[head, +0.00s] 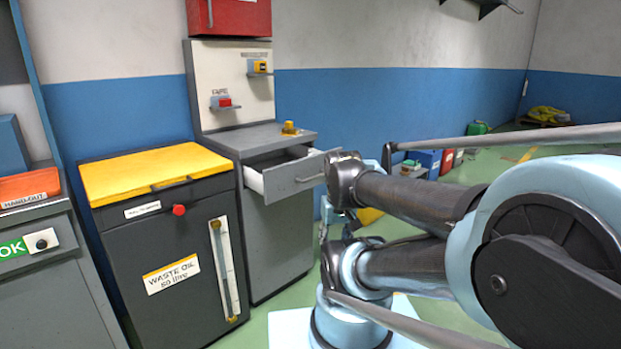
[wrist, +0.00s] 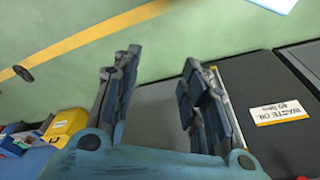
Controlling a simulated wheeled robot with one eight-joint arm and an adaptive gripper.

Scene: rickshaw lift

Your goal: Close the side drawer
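The side drawer (head: 294,178) is pulled out of the grey cabinet (head: 280,245) in the head view. The drawer front cannot be made out in the wrist view, where the fingers hide part of the scene.
A waste oil bin (head: 168,255) with a yellow lid stands left of the cabinet; its label (wrist: 280,113) shows upside down in the wrist view. A small yellow object (head: 289,129) stands on the cabinet top. Containers (head: 430,160) line the blue wall. Green floor is open beyond.

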